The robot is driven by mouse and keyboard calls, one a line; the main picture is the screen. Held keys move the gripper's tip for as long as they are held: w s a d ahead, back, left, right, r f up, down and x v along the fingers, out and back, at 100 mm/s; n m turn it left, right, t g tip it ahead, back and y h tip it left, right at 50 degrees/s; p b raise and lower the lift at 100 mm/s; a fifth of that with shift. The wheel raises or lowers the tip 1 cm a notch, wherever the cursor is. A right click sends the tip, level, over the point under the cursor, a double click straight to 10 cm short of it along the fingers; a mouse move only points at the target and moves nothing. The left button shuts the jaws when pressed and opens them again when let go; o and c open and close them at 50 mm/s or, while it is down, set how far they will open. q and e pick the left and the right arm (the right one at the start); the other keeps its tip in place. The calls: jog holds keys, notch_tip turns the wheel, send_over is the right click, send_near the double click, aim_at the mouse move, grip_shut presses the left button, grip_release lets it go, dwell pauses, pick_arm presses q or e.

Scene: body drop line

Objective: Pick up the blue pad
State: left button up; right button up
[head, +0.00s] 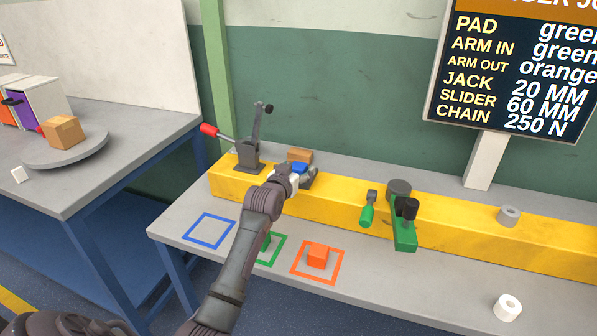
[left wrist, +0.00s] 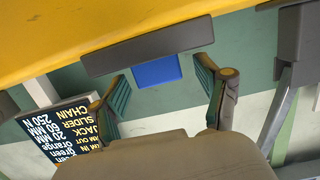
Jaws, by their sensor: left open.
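The blue pad (head: 299,168) shows on the yellow beam, just beyond my left gripper (head: 305,177), which hides part of it. In the left wrist view the blue pad (left wrist: 157,72) lies between the two fingertips of my left gripper (left wrist: 160,70), with a gap on each side. A dark grey slab (left wrist: 147,48) borders the pad's edge in that view. The left gripper is open and holds nothing. My right gripper is out of view.
On the bench's front are an empty blue square (head: 208,231), a partly hidden green block (head: 267,241) and an orange block (head: 318,255) in an orange square. A lever clamp (head: 249,152) stands left of the gripper, a green clamp (head: 404,235) right.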

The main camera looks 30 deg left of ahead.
pick_arm(q)
jog(key=shift+x, duration=1.15)
jog(key=shift+s, duration=0.1)
jog(key=c, duration=1.3)
